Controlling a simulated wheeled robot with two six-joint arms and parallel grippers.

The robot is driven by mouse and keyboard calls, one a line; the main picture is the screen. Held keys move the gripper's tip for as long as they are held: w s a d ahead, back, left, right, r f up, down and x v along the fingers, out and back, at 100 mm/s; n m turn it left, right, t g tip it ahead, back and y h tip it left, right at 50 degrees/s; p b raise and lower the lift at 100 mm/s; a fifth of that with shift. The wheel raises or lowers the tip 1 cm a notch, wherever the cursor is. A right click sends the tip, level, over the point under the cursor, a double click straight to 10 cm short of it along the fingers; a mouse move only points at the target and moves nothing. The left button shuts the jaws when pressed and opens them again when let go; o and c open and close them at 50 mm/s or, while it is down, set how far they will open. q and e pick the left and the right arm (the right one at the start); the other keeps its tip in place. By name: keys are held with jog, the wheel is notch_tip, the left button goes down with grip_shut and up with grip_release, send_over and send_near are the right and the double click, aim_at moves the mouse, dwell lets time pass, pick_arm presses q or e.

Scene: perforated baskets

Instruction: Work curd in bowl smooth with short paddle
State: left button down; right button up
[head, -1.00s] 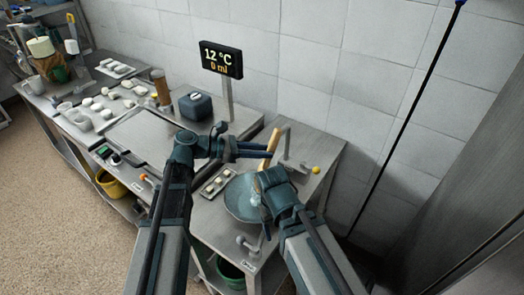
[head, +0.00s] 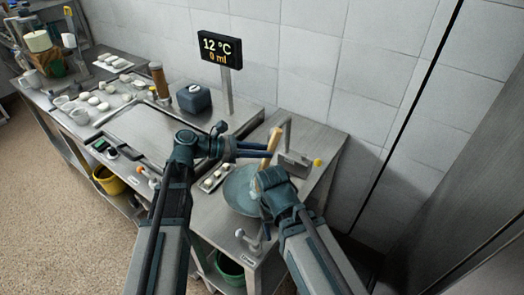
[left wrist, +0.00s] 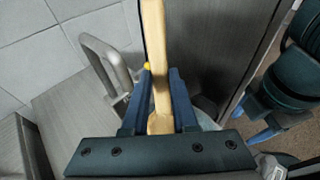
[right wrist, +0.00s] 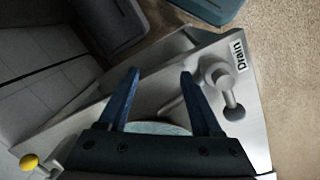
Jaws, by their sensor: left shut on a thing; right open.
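My left gripper (head: 268,153) is shut on the wooden paddle (head: 272,141), which stands tilted above the far side of the blue-grey bowl (head: 238,193). In the left wrist view the paddle (left wrist: 153,45) runs between the fingers (left wrist: 158,95); its lower end is hidden. My right gripper (head: 267,183) is over the right side of the bowl and hides part of it. In the right wrist view its fingers (right wrist: 160,78) are apart and empty, with a pale blue strip of the bowl (right wrist: 158,128) behind them. The curd cannot be made out clearly.
A small tray of pale pieces (head: 215,178) lies left of the bowl. A bent metal pipe (head: 287,135) and a yellow knob (head: 318,162) stand behind it. A drain valve (head: 248,240) is in front. A display (head: 220,47) reads 12 °C, 0 ml.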

pick_arm(q)
jog(key=shift+f, duration=0.3)
jog(key=shift+s+r, duration=0.1)
jog(key=shift+s, duration=0.1)
dwell(0.3)
jog(key=shift+s+d, duration=0.1)
jog(key=shift+s, duration=0.3)
jog(key=shift+w, duration=0.25)
jog(key=shift+w+a+f+b, duration=0.1)
jog(key=shift+w+b, duration=0.1)
jog(key=shift+w, duration=0.25)
jog(key=shift+w+a+f+b, duration=0.1)
jog(key=shift+w+b, duration=0.05)
jog(key=shift+w, duration=0.25)
jog(key=shift+s, duration=0.1)
jog(key=shift+s+r, duration=0.15)
jog(key=shift+s, duration=0.25)
jog(key=shift+w, duration=0.15)
